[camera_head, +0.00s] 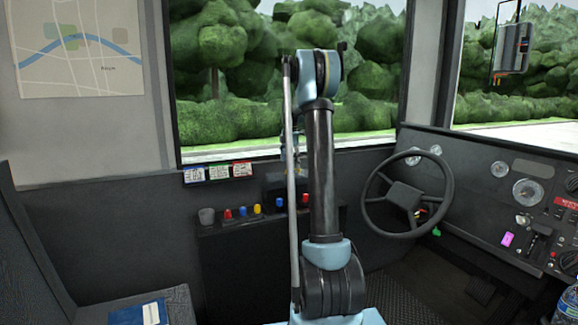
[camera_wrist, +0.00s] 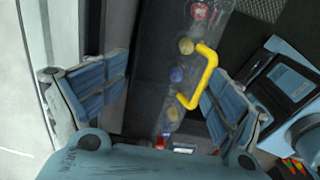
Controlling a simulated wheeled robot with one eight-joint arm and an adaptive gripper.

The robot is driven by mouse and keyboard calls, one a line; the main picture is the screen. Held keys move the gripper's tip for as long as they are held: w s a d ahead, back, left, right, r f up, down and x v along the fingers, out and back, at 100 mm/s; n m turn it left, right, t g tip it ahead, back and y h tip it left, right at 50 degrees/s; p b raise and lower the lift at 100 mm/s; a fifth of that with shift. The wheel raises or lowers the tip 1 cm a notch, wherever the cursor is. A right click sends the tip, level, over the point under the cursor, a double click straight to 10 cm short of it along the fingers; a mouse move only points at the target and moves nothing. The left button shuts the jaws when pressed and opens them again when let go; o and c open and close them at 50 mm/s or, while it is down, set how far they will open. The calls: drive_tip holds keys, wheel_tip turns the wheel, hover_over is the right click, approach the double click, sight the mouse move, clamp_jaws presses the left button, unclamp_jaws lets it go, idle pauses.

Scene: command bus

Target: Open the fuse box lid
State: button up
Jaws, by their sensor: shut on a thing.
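A clear fuse box lid (camera_wrist: 208,30) with a yellow handle (camera_wrist: 209,75) shows in the wrist view, with several coloured knobs seen through or beside it. My gripper (camera_wrist: 165,95) has one finger on each side of the view. The contact itself is partly hidden by the right finger. In the head view the row of coloured knobs (camera_head: 255,209) shows on a dark ledge below the window. My arm stands in front, hiding most of the gripper and the lid.
A grey cup (camera_head: 206,216) stands at the ledge's left end. Small cards (camera_head: 218,172) are on the wall above. The steering wheel (camera_head: 406,195) and dashboard (camera_head: 500,185) are to the right. A seat with a blue book (camera_head: 138,313) is at lower left.

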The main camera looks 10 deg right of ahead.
drive_tip(key=shift+s+d+r, duration=0.15)
drive_tip(key=shift+r, duration=0.05)
drive_tip(key=shift+c, duration=1.2)
drive_tip(key=shift+r, duration=0.55)
drive_tip(key=shift+c, duration=1.2)
wheel_tip(320, 180, up, 3)
drive_tip(key=shift+f, duration=0.2)
drive_tip(key=c, duration=0.7)
drive_tip(key=r, duration=0.8)
drive_tip(key=shift+s+r, duration=0.15)
drive_tip(key=shift+s, duration=0.15)
